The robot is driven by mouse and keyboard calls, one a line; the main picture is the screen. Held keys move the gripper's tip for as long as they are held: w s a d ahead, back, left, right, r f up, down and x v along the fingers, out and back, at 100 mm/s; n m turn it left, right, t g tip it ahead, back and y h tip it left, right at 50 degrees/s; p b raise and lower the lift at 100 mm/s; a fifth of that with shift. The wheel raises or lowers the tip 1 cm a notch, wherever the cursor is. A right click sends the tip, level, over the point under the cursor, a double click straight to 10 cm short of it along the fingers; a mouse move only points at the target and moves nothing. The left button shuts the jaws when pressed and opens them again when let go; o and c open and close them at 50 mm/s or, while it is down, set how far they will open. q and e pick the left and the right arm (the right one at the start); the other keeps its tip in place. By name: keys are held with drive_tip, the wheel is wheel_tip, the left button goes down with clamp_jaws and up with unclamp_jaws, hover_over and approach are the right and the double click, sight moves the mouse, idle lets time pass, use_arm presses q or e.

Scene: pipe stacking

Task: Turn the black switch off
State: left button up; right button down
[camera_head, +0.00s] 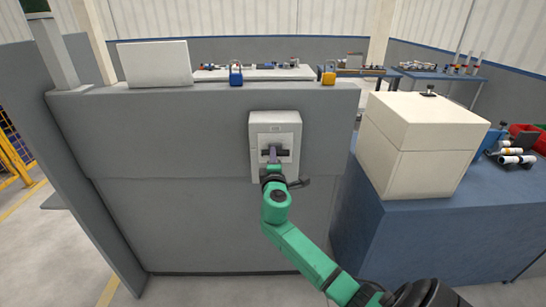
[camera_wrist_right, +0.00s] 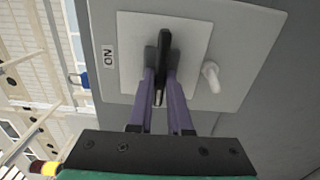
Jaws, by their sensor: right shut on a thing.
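A light grey switch box (camera_head: 287,122) is mounted on the grey partition in the middle of the head view. Its black switch (camera_head: 283,152) is partly hidden by my right gripper (camera_head: 273,155). In the right wrist view, the black switch (camera_wrist_right: 164,45) stands out from a pale square plate, with an "ON" label (camera_wrist_right: 108,55) beside it. My right gripper (camera_wrist_right: 161,78) has its purple fingers on either side of the black switch, shut on it. My left gripper does not show in either view.
A grey partition (camera_head: 200,210) stands behind the box. A blue padlock (camera_head: 236,75) and a yellow padlock (camera_head: 329,77) sit on its top ledge. A large cream box (camera_head: 415,150) stands on a blue table (camera_head: 430,240) to the right. A white knob (camera_wrist_right: 211,77) is beside the switch.

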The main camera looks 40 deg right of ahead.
drive_tip(key=c, duration=0.8)
unclamp_jaws()
drive_tip(key=shift+c, duration=0.2)
drive_tip(key=b+v, duration=0.3)
drive_tip(key=v, duration=1.1)
drive_tip(key=shift+s+a, duration=0.25)
